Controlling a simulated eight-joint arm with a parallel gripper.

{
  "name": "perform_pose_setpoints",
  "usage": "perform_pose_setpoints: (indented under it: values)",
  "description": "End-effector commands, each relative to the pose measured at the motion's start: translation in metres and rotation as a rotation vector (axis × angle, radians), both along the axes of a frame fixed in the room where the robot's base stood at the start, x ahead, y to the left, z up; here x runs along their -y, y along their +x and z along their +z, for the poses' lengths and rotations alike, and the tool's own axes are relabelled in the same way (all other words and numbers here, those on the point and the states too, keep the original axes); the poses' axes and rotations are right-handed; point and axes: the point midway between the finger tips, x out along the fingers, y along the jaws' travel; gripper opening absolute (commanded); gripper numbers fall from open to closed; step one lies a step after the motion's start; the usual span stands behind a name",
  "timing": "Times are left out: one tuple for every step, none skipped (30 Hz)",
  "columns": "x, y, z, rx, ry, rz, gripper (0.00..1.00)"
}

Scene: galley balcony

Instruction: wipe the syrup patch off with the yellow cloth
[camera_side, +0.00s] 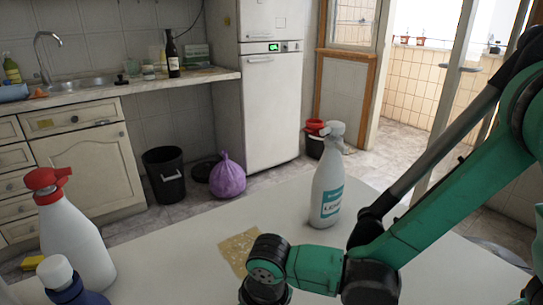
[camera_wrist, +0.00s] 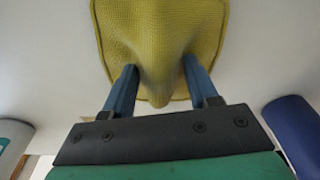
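The yellow cloth (camera_wrist: 160,30) fills the top middle of the wrist view, textured, with a stitched edge. A raised fold of it stands between the two blue fingers of my gripper (camera_wrist: 160,82), which appear closed against its sides. In the side view my gripper points down at the bottom edge; its fingers and the cloth are out of frame. The syrup patch (camera_side: 237,250) looks like a flat, speckled, yellow-brown area on the white table, just beyond and left of my wrist. A small tan bit of it shows beside the left finger in the wrist view (camera_wrist: 88,118).
A white spray bottle (camera_side: 327,190) stands on the table behind the patch. A white bottle with a red top (camera_side: 75,235) and a blue bottle with a white cap (camera_side: 68,285) stand at the left. The table (camera_side: 170,250) between them is clear.

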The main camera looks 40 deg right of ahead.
Motion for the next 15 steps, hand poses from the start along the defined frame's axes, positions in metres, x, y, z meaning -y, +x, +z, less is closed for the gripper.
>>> perform_pose_setpoints:
  values:
    - [0.0000,0.0000,0.0001,0.000,0.000,0.000,0.36]
    - [0.0000,0.0000,0.0001,0.000,0.000,0.000,0.28]
    - [0.0000,0.0000,0.0001,0.000,0.000,0.000,0.23]
    - [0.0000,0.0000,0.0001,0.000,0.000,0.000,0.22]
    - [0.0000,0.0000,0.0001,0.000,0.000,0.000,0.22]
    - [0.0000,0.0000,0.0001,0.000,0.000,0.000,0.22]
    - [0.0000,0.0000,0.0001,0.000,0.000,0.000,0.22]
    - [0.0000,0.0000,0.0001,0.000,0.000,0.000,0.40]
    - [0.0000,0.0000,0.0001,0.000,0.000,0.000,0.29]
    - [0.0000,0.0000,0.0001,0.000,0.000,0.000,0.20]
    - [0.0000,0.0000,0.0001,0.000,0.000,0.000,0.12]
    - [0.0000,0.0000,0.0001,0.000,0.000,0.000,0.00]
    - [0.0000,0.0000,0.0001,0.000,0.000,0.000,0.00]
    - [0.0000,0.0000,0.0001,0.000,0.000,0.000,0.00]
    - [0.0000,0.0000,0.0002,0.000,0.000,0.000,0.00]
